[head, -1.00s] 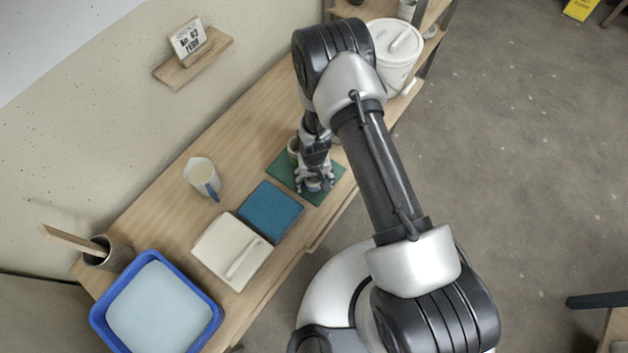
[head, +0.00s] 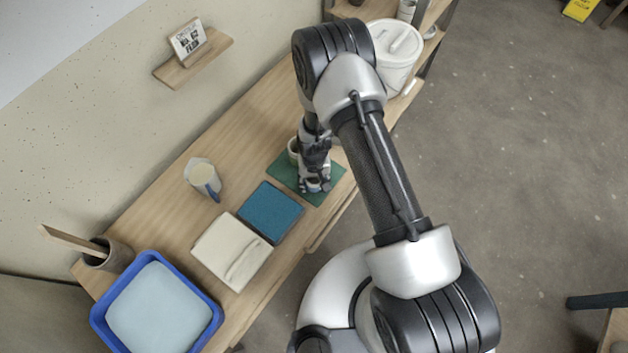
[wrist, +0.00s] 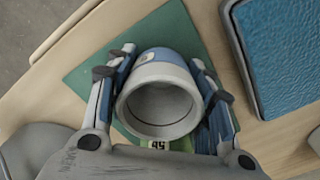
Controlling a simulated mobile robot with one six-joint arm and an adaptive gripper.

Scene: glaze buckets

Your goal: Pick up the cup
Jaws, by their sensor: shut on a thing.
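The cup (wrist: 160,98), pale with a blue band, stands on the green mat (wrist: 88,75) in the wrist view, its open mouth toward the camera. My gripper (wrist: 162,62) has one finger on each side of the cup and is shut on it. In the head view my gripper (head: 315,187) is low over the green mat (head: 335,183), and the cup (head: 313,184) shows only in part between the fingers. A small label with dark digits (wrist: 156,145) lies beside the cup in the wrist view.
Another cup (head: 293,150) stands behind my gripper. A blue pad in a tray (head: 270,211), a folded cloth (head: 230,249), a jug (head: 202,178) and a blue basin (head: 208,330) stand to the left. A white bucket (head: 392,52) stands at the back right.

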